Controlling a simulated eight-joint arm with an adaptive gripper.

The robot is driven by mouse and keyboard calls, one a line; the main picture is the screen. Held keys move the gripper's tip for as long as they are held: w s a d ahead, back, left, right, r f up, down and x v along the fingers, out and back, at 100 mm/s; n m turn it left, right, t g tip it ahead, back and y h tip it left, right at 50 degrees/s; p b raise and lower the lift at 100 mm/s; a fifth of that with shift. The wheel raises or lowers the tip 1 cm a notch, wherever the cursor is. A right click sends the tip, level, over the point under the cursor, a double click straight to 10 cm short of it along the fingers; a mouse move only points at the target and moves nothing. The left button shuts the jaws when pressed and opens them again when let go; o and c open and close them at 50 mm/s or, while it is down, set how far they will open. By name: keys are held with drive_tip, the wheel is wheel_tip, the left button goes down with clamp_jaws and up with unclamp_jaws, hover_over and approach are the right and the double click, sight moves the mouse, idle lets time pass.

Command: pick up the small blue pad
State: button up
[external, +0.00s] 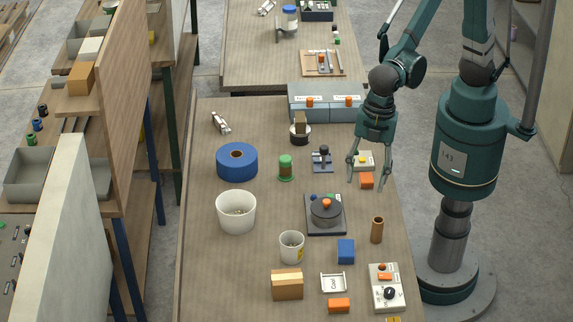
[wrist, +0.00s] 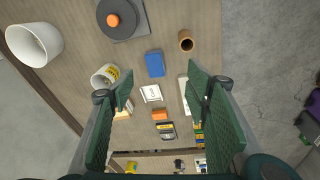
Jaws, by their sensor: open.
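The small blue pad (external: 346,250) lies on the table, to the right of the white cup with a yellow mark and below the round grey device. In the wrist view the blue pad (wrist: 155,64) shows ahead of and between my spread fingers, with bare table around it. My gripper (external: 369,186) is open and empty, pointing down above the right side of the table. In the external view it is farther back than the pad and apart from it. The open fingers (wrist: 160,88) also frame the wrist view.
A brown cylinder (external: 377,230) stands right of the pad. The round grey device with an orange knob (external: 326,212) is behind it. The white cup (external: 291,247), a white card holder (external: 334,282), an orange block (external: 338,305) and a control box (external: 387,287) are nearby.

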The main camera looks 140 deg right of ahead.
drive_tip(key=n+g, duration=0.2)
hover_over(346, 248)
wheel_tip(346, 248, down, 14)
drive_tip(key=shift+s+r, duration=0.1)
drive_tip(key=shift+r, duration=0.15)
drive_tip(key=shift+f, duration=0.1)
drive_tip(key=shift+f, duration=1.25)
drive_tip(key=shift+f, duration=0.15)
drive_tip(key=shift+f, duration=2.5)
drive_tip(key=c, duration=0.9)
